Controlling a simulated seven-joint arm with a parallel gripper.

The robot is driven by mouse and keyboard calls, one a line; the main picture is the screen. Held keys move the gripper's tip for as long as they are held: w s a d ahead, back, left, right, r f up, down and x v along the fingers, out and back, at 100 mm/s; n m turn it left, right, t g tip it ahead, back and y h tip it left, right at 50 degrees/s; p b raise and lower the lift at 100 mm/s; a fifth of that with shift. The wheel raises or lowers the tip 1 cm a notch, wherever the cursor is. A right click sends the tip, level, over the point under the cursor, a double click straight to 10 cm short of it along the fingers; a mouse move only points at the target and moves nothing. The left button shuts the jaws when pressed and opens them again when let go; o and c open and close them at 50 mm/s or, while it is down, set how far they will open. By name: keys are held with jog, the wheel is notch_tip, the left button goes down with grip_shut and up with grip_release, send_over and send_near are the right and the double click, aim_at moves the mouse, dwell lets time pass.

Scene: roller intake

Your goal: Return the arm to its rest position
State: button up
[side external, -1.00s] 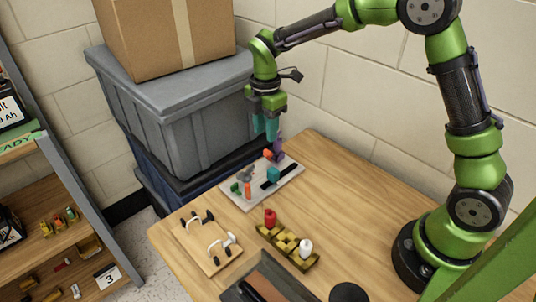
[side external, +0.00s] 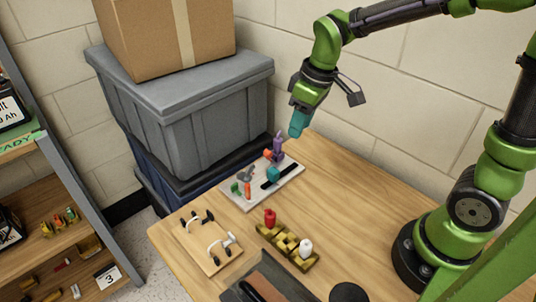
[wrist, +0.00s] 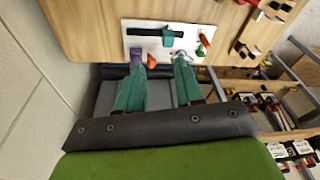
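My gripper (side external: 297,124) is up in the air above the far edge of the table, to the right of the grey bin in the side view. In the wrist view its two teal fingers (wrist: 160,68) stand apart with nothing between them. My arm is raised and bent over the back of the table, with its base at the table's right side.
A white board (side external: 244,200) with small coloured parts lies on the wooden table (side external: 350,205); it also shows in the wrist view (wrist: 135,40). A yellow rack (side external: 272,238), a clamp board (side external: 190,243) and a dark tray (side external: 292,290) stand nearer. Stacked bins (side external: 205,125) are behind.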

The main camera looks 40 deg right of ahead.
jog(key=s+d+r+m+t+y, duration=0.1)
jog(key=s+r+m+t, duration=0.4)
jog(key=s, duration=0.6)
jog(key=shift+s+r+m, duration=0.4)
jog(key=shift+r+m, duration=0.55)
jog(key=shift+m, duration=0.15)
jog(key=shift+d, duration=0.1)
